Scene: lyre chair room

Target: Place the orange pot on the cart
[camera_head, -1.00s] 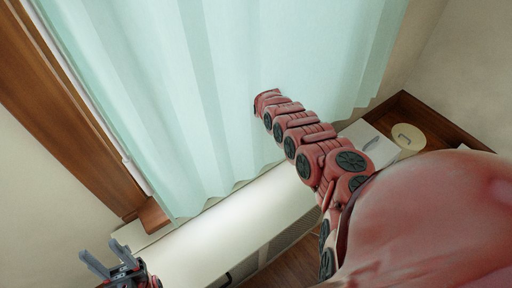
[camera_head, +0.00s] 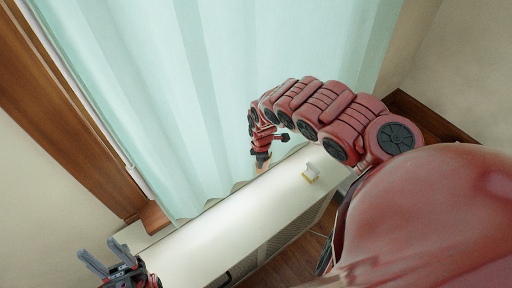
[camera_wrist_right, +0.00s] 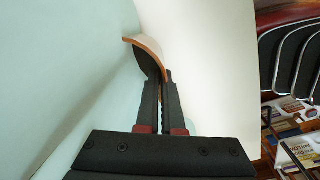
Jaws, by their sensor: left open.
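The orange pot (camera_wrist_right: 150,44) seems to be the curved piece with an orange rim in the right wrist view; only a small part shows. My right gripper (camera_wrist_right: 162,80) has its fingers close together, with the piece's edge between their tips. In the head view my right gripper (camera_head: 262,157) points down at the back edge of the white ledge, beside the curtain, with a small pale-orange bit (camera_head: 263,165) at its tips. My left gripper (camera_head: 98,252) is open and empty at the lower left. I cannot make out the cart.
The long white ledge (camera_head: 215,232) runs below the pale green curtain (camera_head: 190,110). Books or magazines (camera_wrist_right: 292,118) lie lower at the right of the right wrist view.

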